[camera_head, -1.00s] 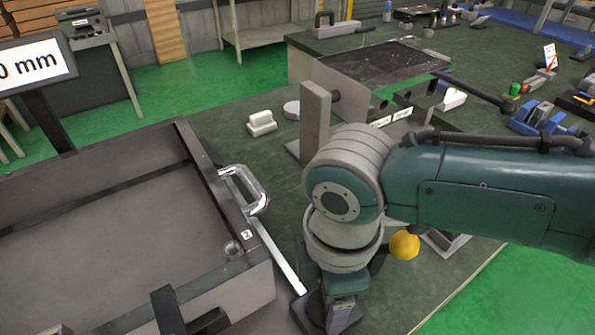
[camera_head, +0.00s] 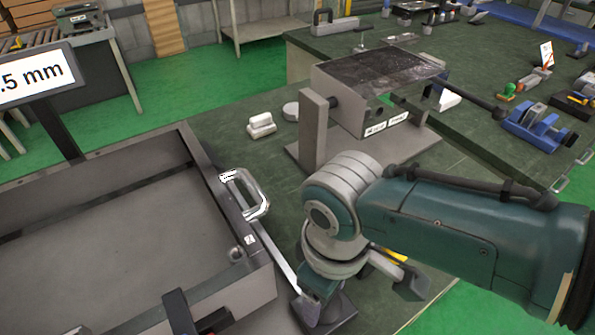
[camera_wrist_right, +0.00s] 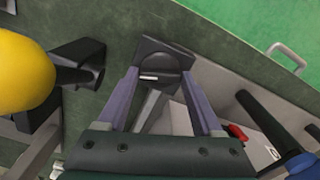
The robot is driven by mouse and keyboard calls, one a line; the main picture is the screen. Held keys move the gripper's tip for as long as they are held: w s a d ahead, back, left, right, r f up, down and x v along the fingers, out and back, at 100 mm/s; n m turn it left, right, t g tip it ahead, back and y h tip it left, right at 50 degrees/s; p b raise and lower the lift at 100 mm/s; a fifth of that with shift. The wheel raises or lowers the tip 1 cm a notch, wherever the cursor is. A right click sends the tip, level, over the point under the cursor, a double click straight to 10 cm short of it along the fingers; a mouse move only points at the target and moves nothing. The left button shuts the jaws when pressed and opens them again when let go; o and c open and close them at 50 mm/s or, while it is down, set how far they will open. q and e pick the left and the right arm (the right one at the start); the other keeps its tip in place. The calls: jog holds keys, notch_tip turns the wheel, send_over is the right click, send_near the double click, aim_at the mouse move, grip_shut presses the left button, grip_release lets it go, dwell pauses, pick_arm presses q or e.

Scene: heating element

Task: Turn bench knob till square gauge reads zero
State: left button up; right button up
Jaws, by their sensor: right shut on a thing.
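My right gripper (camera_wrist_right: 160,77) is shut on the bench knob (camera_wrist_right: 162,63), a dark round knob with a pale line on a dark square base, with one finger on each side. In the head view the gripper (camera_head: 312,307) is low in the middle, at the knob's dark base (camera_head: 338,318); the knob itself is mostly hidden there. A display (camera_head: 38,75) on a dark post stands at the left edge; its reading is cut off and ends in ".5 mm". I cannot tell whether it is the square gauge. My left gripper is not in view.
A large grey open box (camera_head: 110,225) with a silver handle (camera_head: 248,192) lies left of my right arm. A yellow ball (camera_wrist_right: 25,72) is close beside the gripper in the wrist view. A grey block device (camera_head: 370,85) and white parts (camera_head: 262,125) stand behind on the green bench.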

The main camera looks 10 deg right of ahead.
jog(key=shift+m, duration=0.4)
jog(key=o, duration=1.4)
jog(key=shift+c, duration=0.2)
notch_tip(320, 180, up, 10)
jog(key=p, duration=0.4)
